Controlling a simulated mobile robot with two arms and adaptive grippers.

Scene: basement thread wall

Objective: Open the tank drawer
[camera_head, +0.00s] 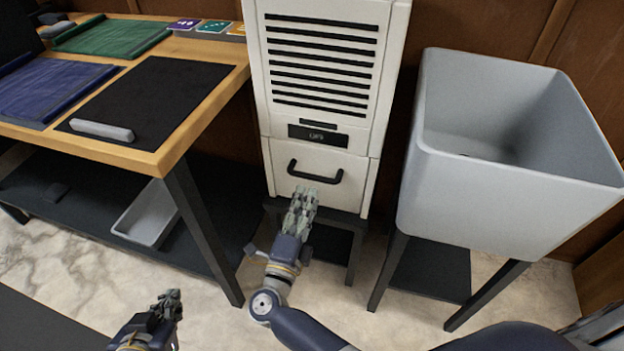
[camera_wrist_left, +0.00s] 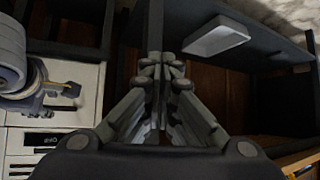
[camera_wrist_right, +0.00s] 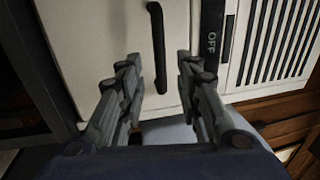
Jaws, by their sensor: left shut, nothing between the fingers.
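The tank drawer (camera_head: 335,197) is the white front at the bottom of a tall white cabinet, and it looks closed. Its black bar handle (camera_head: 315,172) also shows upright in the right wrist view (camera_wrist_right: 158,45). My right gripper (camera_head: 304,192) is just below and in front of the handle. In the right wrist view, my right gripper (camera_wrist_right: 157,62) is open with its fingers on either side of the handle's line. I cannot tell whether they touch it. My left gripper (camera_head: 172,296) is shut and empty, low at the left, away from the drawer.
The cabinet (camera_head: 385,80) has dark vents and a small panel reading OFF (camera_head: 318,135). A grey basin (camera_head: 510,200) on dark legs stands right. A wooden table (camera_head: 150,160) with mats stands left, with a grey tray (camera_head: 148,215) on its lower shelf.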

